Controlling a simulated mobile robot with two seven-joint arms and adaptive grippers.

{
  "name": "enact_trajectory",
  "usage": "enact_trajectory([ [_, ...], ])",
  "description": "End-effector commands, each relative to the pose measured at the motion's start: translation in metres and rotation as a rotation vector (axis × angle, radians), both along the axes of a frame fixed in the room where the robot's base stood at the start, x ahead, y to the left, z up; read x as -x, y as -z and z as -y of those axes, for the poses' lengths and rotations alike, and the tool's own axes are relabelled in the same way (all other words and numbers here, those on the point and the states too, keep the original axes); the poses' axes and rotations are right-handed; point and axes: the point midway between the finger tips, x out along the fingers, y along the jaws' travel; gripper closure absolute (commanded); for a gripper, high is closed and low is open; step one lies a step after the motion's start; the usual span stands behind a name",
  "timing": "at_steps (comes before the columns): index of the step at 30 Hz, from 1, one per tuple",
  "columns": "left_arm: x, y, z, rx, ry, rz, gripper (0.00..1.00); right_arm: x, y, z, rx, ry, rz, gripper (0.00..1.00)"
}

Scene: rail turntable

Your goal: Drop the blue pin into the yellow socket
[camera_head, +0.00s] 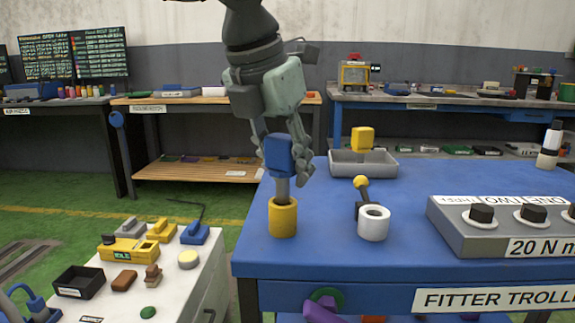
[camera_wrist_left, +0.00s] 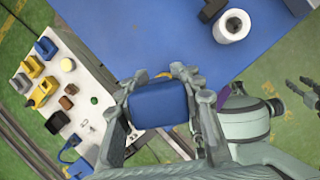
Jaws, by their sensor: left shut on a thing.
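The blue pin has a blue block head (camera_head: 279,156) and a grey shank (camera_head: 283,189) pointing down. My left gripper (camera_head: 287,160) is shut on the head, which also shows between the fingers in the left wrist view (camera_wrist_left: 158,104). The pin looks upright. The yellow socket (camera_head: 283,219) is a short cylinder near the left edge of the blue trolley top. The shank's lower end meets the socket's rim in the head view; I cannot tell whether its tip is inside. In the left wrist view the socket is mostly hidden behind the blue head.
A white hollow cylinder (camera_head: 374,222) stands right of the socket, with a yellow-knobbed lever (camera_head: 362,190) behind it. A grey tray (camera_head: 363,164) with a yellow block (camera_head: 362,138) is at the back. A grey dial box (camera_head: 500,228) is at right. A white side cabinet (camera_head: 178,283) holds small parts.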

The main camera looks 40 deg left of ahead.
Motion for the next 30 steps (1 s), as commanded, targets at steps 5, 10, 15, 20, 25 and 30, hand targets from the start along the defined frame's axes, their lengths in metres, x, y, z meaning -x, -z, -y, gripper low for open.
enact_trajectory([
  [5,0.000,0.005,0.000,0.000,0.000,0.001,1.00,0.000,0.006,0.000,0.000,0.000,0.000,0.60],
  [10,0.000,0.010,0.000,0.000,0.000,0.001,1.00,0.000,0.010,0.000,0.000,0.000,0.000,0.60],
  [15,0.000,0.014,0.000,0.000,0.000,0.001,1.00,0.000,0.014,0.000,0.000,0.000,0.000,0.60],
  [20,0.000,0.018,0.000,0.000,0.000,0.001,1.00,0.000,0.018,0.000,0.000,0.000,0.000,0.60],
  [25,0.000,0.022,0.000,0.000,0.000,0.001,1.00,0.000,0.022,0.000,0.000,0.000,0.000,0.60],
  [30,0.000,0.023,0.000,0.000,0.000,0.002,0.60,0.000,0.023,0.000,0.000,0.000,0.000,0.60],
])
